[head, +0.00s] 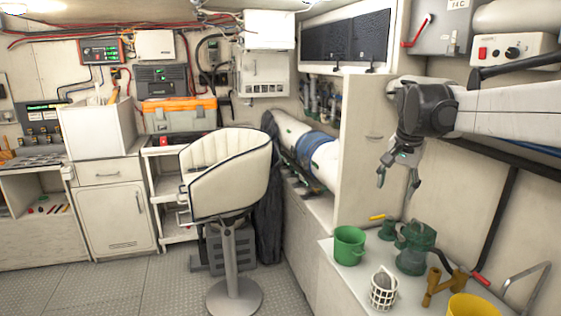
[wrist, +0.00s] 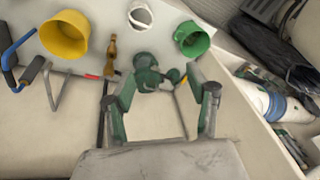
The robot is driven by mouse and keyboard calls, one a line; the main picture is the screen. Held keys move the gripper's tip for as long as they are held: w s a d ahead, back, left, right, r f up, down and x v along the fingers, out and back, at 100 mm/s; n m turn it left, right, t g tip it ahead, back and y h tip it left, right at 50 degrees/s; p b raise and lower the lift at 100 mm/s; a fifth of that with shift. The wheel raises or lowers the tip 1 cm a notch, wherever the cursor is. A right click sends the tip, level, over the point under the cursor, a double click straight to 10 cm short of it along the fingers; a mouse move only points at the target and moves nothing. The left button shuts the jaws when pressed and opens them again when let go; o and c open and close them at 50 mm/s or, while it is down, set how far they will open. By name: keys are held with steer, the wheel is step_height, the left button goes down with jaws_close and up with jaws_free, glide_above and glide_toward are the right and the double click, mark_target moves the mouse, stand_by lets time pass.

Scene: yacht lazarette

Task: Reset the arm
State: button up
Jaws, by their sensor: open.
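My gripper (head: 398,178) hangs from my arm at the right of the head view, pointing down above the white bench. Its two fingers are apart with nothing between them. In the wrist view my gripper (wrist: 158,112) shows both fingers spread, with the green pump-like fitting (wrist: 148,74) beyond and below them. The same green fitting (head: 416,248) stands on the bench in the head view, clear of the fingers.
On the bench (head: 345,290) are a green bucket (head: 349,245), a white basket (head: 383,288), a yellow bucket (head: 470,306) and a brass fitting (head: 440,287). A tall panel (head: 362,150) stands left of my gripper. A white chair (head: 228,175) stands on open floor.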

steer(key=s+a+n+t, duration=0.1)
steer(key=s+a+n, duration=0.15)
steer(key=s, duration=0.55)
steer(key=s+a+n+t, duration=0.1)
steer(key=s+a, duration=0.3)
steer(key=s, duration=0.5)
steer(key=s+a+f+n+t, duration=0.1)
steer(key=s+a+f+n, duration=0.1)
steer(key=s+f, duration=0.3)
steer(key=s+a+f+n, duration=0.2)
steer(key=s+f, duration=0.3)
steer(key=s, duration=0.5)
steer(key=shift+s+f+t+y, duration=0.3)
steer(key=shift+s+f+t, duration=0.05)
steer(key=shift+f+t, duration=0.05)
